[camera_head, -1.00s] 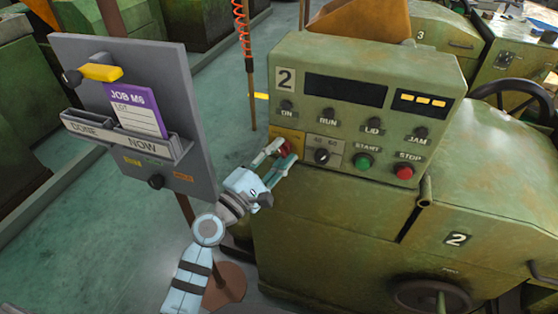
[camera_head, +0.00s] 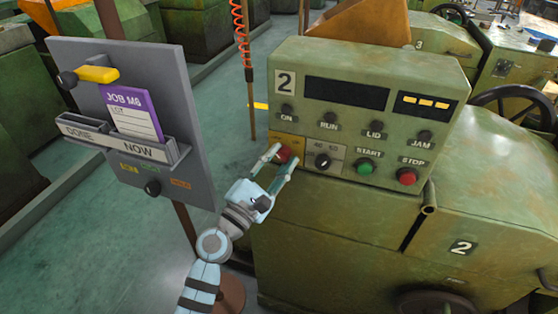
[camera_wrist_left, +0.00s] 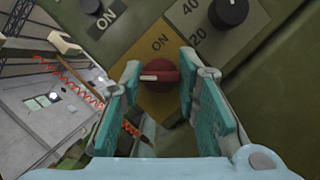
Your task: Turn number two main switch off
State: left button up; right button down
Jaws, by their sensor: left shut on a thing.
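The machine numbered 2 has a green control panel (camera_head: 350,110). Its main switch, a red knob (camera_head: 284,154), sits on a yellow plate at the panel's lower left. In the left wrist view the red knob (camera_wrist_left: 158,75) has a pale mark on its left end, and the word ON is above it on the yellow plate (camera_wrist_left: 160,42). My left gripper (camera_head: 281,162) reaches up to the knob from below. Its two teal fingers (camera_wrist_left: 160,90) lie on either side of the knob and are shut on it. My right gripper is not in view.
A black selector (camera_head: 322,161), a green START button (camera_head: 365,167) and a red STOP button (camera_head: 407,177) are right of the switch. A grey job board (camera_head: 150,95) on a post stands left of my arm. Open floor lies between board and machine.

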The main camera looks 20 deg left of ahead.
pick_arm(q)
jog(key=o, duration=1.2)
jog(key=v, duration=1.2)
jog(key=shift+s, duration=0.1)
